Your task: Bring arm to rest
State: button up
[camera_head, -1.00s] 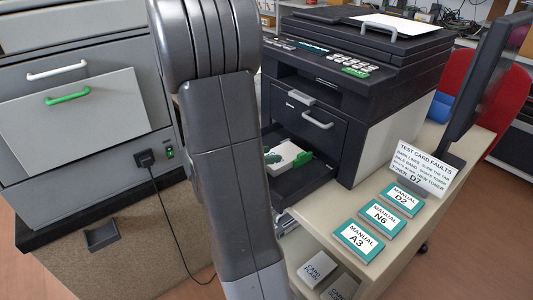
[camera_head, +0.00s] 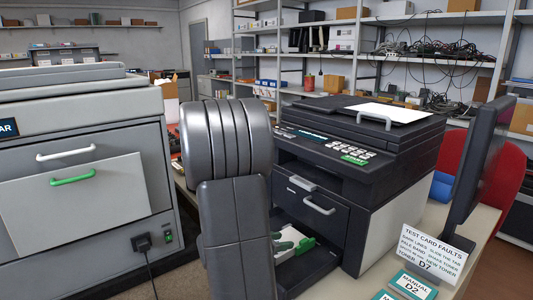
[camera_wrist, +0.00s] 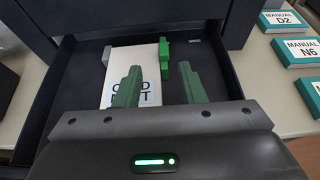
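My arm (camera_head: 233,225) rises in front of the black printer (camera_head: 360,150). It hides part of the printer's open paper tray (camera_head: 317,270). My gripper (camera_wrist: 159,70) is in the wrist view over that tray. Its two dark green fingers are apart with nothing held between them. A white card with printed letters (camera_wrist: 118,62) lies in the tray, partly behind the left finger. A bright green guide (camera_wrist: 164,50) stands at the card's right edge. In the head view the fingers are mostly hidden behind my arm.
A grey machine (camera_head: 75,190) with white and green handles stands at left. A monitor (camera_head: 482,150), a test card sign (camera_head: 437,251) and manuals (camera_head: 414,285) are at right on the table. Shelves (camera_head: 425,18) with cables stand behind. The printer body (camera_wrist: 130,12) rises just beyond the tray.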

aim_at(302, 241)
jog(key=b+x, duration=0.1)
jog(key=x, duration=0.8)
jog(key=shift+w+d+f, duration=0.1)
jog(key=shift+d+f, duration=0.1)
jog(key=shift+r, duration=0.1)
